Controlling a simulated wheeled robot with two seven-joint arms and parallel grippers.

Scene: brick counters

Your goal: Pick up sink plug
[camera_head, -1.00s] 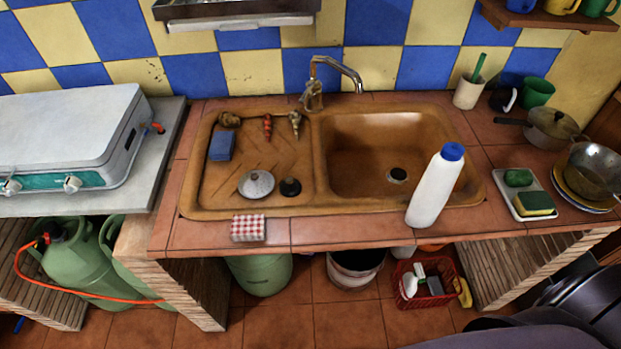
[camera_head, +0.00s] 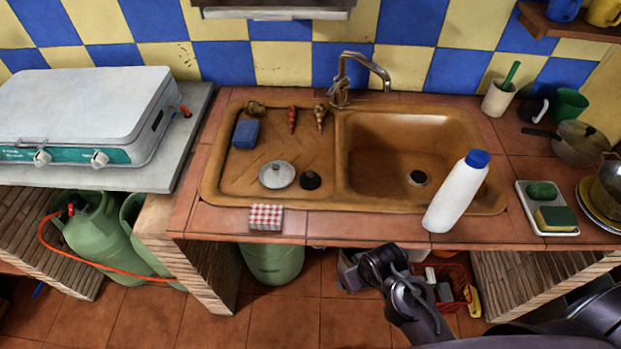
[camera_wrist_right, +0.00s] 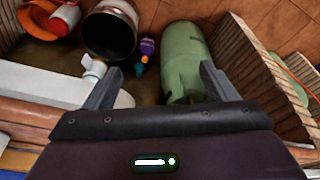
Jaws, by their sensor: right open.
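The sink plug (camera_head: 311,180), a small black disc with a raised middle, lies on the ribbed drainboard (camera_head: 225,188) of the brown sink. It is just right of a round metal lid (camera_head: 277,174) and left of the basin. My right arm shows at the bottom of the head view, in front of and below the counter edge, apart from the plug. In the right wrist view my right gripper (camera_wrist_right: 158,85) has its two fingers spread, with nothing between them. That view looks at the space under the counter, and the plug does not show there. My left gripper is not in view.
A white bottle (camera_head: 456,194) with a blue cap stands at the basin's front right. A red-checked box (camera_head: 266,217) sits on the front edge, near the plug. A blue sponge (camera_head: 245,134) lies behind the lid. A green gas cylinder (camera_wrist_right: 185,60) stands below.

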